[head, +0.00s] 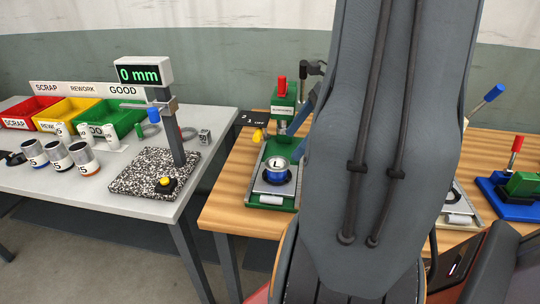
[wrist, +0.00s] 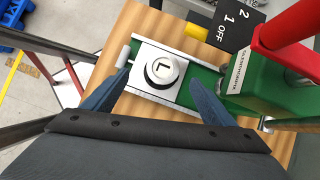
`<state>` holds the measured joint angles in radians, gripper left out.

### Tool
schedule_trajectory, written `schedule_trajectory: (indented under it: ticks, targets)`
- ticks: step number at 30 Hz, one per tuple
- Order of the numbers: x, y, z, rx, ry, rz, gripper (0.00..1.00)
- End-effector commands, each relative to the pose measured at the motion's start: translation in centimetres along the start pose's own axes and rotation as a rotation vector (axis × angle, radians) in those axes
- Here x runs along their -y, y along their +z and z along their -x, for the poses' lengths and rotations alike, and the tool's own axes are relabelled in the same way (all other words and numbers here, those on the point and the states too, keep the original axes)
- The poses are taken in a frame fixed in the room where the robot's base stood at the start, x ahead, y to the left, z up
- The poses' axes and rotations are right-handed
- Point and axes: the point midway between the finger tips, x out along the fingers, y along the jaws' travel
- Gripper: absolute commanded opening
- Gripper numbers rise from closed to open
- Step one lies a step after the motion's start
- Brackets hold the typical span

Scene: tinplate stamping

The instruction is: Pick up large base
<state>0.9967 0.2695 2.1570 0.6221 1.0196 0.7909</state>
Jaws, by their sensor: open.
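The large base is a round white piece marked L (wrist: 162,67), seen from above in the wrist view. It sits on a white plate on the green press with the red handle. In the head view the L piece (head: 277,163) stands in a dark ring on the same press. My gripper (wrist: 160,76) is open, with its two blue-grey fingers to the left and right of the L piece in the picture and apart from it. In the head view my arm hides most of my gripper.
The green press column (wrist: 262,88) and its red lever (wrist: 298,32) stand close to the right finger. A black switch plate (wrist: 238,20) lies behind. A gauge stand (head: 170,120), several cans and sorting bins are on the left table (head: 120,196).

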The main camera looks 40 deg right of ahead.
Motion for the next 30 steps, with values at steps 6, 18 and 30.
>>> schedule_trajectory:
  ticks: [6,18,30]
  targets:
    - [0.3,-0.1,-0.8,0.018,-0.009,-0.04,0.79]
    - [0.3,-0.2,-5.5,0.017,-0.003,-0.034,0.79]
    - [0.5,-0.5,-7.4,0.014,-0.01,-0.034,0.79]
